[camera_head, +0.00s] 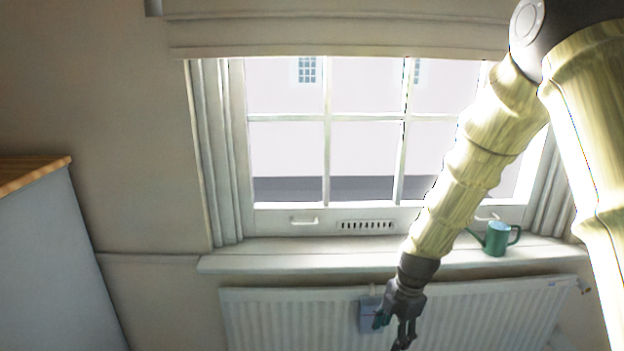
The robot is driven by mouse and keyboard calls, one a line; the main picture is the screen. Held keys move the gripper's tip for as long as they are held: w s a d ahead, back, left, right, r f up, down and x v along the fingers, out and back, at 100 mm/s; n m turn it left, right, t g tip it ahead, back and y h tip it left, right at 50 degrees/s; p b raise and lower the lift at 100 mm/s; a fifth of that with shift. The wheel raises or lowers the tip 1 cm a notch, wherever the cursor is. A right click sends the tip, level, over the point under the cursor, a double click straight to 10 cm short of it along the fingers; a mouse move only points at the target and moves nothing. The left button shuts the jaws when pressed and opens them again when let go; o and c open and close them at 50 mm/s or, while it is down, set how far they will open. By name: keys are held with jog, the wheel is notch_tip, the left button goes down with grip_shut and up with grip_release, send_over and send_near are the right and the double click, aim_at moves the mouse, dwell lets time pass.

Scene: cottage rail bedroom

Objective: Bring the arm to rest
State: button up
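My arm (470,160) comes in from the upper right of the head view and reaches down and left across the window. It is covered in a pale yellow sleeve. My gripper (391,335) hangs at its lower end, pointing down in front of the radiator. Its fingers are dark and small, and one runs to the bottom edge of the picture. No held object is clear between them. A small green patch shows by the left finger. I cannot tell how far the fingers are apart.
A green watering can (496,238) stands on the windowsill (290,259), right of my forearm. The white radiator (270,315) is below, with a grey-blue box (369,314) at its front behind my gripper. A cabinet (45,260) with a wooden top stands at left.

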jog(key=s+d+f+m+h, duration=0.1)
jog(key=s+d+f+m, duration=0.2)
jog(key=s+f+m, duration=1.65)
jog(key=s+f, duration=0.2)
jog(key=s, duration=0.4)
jog(key=s+f+m, duration=0.4)
jog(key=s+f, duration=0.3)
jog(key=s, duration=0.4)
jog(key=shift+d+h, duration=0.3)
jog(key=shift+d, duration=0.1)
